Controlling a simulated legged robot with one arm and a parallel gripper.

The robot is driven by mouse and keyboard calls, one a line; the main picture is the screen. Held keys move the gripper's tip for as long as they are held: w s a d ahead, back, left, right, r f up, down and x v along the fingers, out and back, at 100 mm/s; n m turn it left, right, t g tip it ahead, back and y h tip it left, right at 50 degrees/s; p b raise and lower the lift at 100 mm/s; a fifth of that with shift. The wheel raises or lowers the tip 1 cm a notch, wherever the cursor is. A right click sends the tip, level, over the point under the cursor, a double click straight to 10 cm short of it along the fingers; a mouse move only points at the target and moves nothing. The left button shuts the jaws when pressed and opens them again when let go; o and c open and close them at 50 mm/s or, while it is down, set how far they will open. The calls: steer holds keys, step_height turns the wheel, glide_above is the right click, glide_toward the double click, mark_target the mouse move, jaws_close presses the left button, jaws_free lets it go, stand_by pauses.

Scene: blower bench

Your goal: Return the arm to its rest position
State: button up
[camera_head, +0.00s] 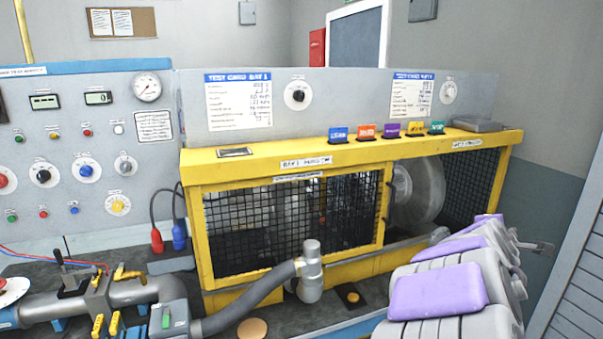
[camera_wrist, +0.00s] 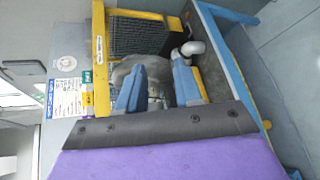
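My arm, grey with purple pads, fills the lower right of the head view, in front of the right end of the yellow-framed bench. In the wrist view, my gripper (camera_wrist: 158,84) shows two blue fingers standing apart, with no object visible between them. It appears open and empty. A dark bracket and a purple pad of my arm fill the bottom of that view. In the head view, the fingers cannot be made out clearly.
The yellow mesh enclosure (camera_head: 384,212) holds a large grey blower housing (camera_head: 420,188). Several coloured tags, including a blue one (camera_head: 338,134), stand on its top. A gauge panel (camera_head: 85,150) stands left.

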steer(key=s+a+f+m+g+y, duration=0.3)
steer(key=s+a+f, duration=0.3)
steer(key=s+a, duration=0.3)
steer(key=s+a+f+m+g+y, duration=0.3)
steer(key=s+a, duration=0.7)
steer(key=s, duration=0.8)
steer(key=s+a+f+m+g+y, duration=0.3)
steer(key=s+a+f+m+g, duration=0.2)
steer(key=s, duration=0.8)
steer(key=a+f+m, duration=0.2)
steer(key=a+f, duration=0.2)
steer(key=a, duration=0.1)
steer(key=shift+s+f+m+g+y, duration=0.2)
steer(key=shift+s+m+g+y, duration=0.1)
steer(key=shift+m+g+y, duration=0.1)
